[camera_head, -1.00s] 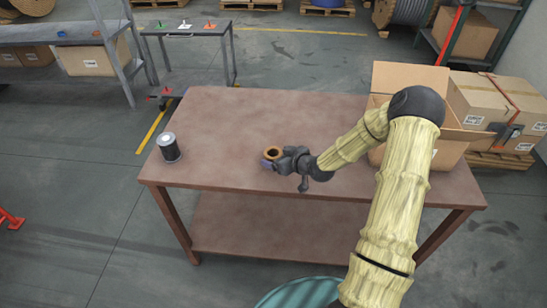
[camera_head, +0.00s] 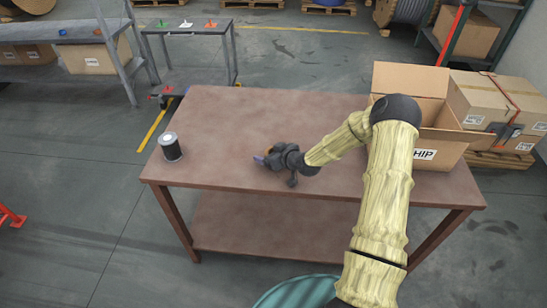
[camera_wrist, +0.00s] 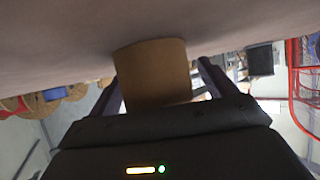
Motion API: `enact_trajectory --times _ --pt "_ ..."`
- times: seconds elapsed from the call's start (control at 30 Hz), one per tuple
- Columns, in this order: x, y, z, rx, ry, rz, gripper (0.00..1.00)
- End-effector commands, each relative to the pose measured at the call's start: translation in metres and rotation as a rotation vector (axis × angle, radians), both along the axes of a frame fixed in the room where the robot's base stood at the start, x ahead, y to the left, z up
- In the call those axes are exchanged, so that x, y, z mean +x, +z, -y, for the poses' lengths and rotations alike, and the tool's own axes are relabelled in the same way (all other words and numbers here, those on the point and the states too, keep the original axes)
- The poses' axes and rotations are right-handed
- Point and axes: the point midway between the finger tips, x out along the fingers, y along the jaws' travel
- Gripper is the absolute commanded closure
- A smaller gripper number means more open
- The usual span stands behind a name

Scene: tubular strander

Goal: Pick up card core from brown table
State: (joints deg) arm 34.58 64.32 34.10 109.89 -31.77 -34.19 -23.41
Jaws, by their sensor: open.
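The card core (camera_wrist: 153,75) is a short brown cardboard tube standing on the brown table (camera_head: 225,125). In the wrist view it sits between the two dark fingers of my gripper (camera_wrist: 158,88), with a finger on each side. The gripper is open, and I cannot tell whether either finger touches the core. In the head view my gripper (camera_head: 266,159) is low over the middle of the table, and it hides nearly all of the core.
A dark can with a pale top (camera_head: 170,147) stands on the table's left side. An open cardboard box (camera_head: 440,117) marked "HIP" is at the right end. The tabletop between the can and my gripper is clear. A small grey table (camera_head: 188,30) stands behind.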

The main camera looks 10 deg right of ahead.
Motion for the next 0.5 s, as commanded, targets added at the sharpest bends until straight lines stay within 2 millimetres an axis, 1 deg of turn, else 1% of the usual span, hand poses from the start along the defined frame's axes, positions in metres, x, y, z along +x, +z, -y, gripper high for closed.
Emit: enact_trajectory --times 0.03,0.17,0.2,0.27,0.3,0.5 --pt "0.0 0.0001 0.0007 0.0 -0.001 0.0 0.17" --pt "-0.0001 0.0002 0.0019 -0.001 -0.003 0.0 0.42" --pt "-0.0001 0.0001 0.0022 -0.001 -0.003 0.0 0.5" --pt "-0.0001 0.0001 0.0024 -0.001 -0.003 0.0 0.62" --pt "-0.0001 0.0001 0.0024 -0.001 -0.003 0.0 0.66" --pt "0.0 0.0003 0.002 -0.001 -0.003 0.0 0.66"
